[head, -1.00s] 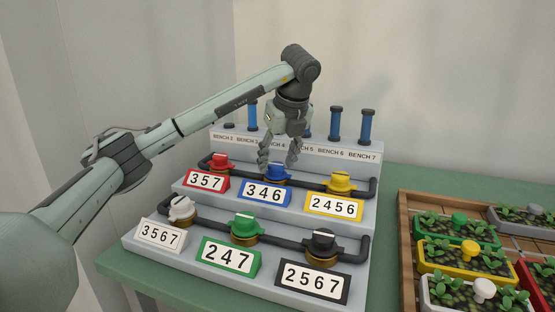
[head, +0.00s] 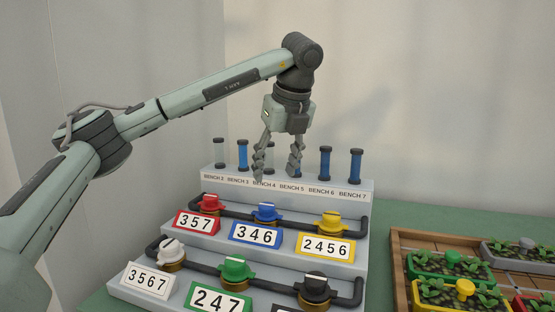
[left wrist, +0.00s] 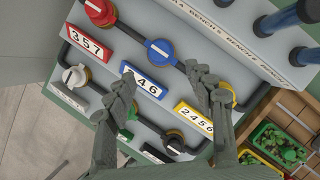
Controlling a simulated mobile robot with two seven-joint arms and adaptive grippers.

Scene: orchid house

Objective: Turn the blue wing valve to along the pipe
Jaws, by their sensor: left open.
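The blue wing valve (head: 266,212) sits in the middle of the upper pipe, above the "346" plate (head: 257,234). It also shows uncovered in the left wrist view (left wrist: 160,53), where its wings and white mark appear to lie along the pipe. My left gripper (head: 276,178) hangs above and behind the valve, pointing down, apart from it. Its two fingers are spread with nothing between them; both also show in the left wrist view (left wrist: 161,74). My right gripper is not in view.
A red valve (head: 210,203) and a yellow valve (head: 331,223) flank the blue one. White (head: 171,249), green (head: 235,268) and black (head: 314,288) valves are on the lower pipe. Blue-filled tubes (head: 325,163) stand behind. A wooden tray (head: 398,262) with planters is at right.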

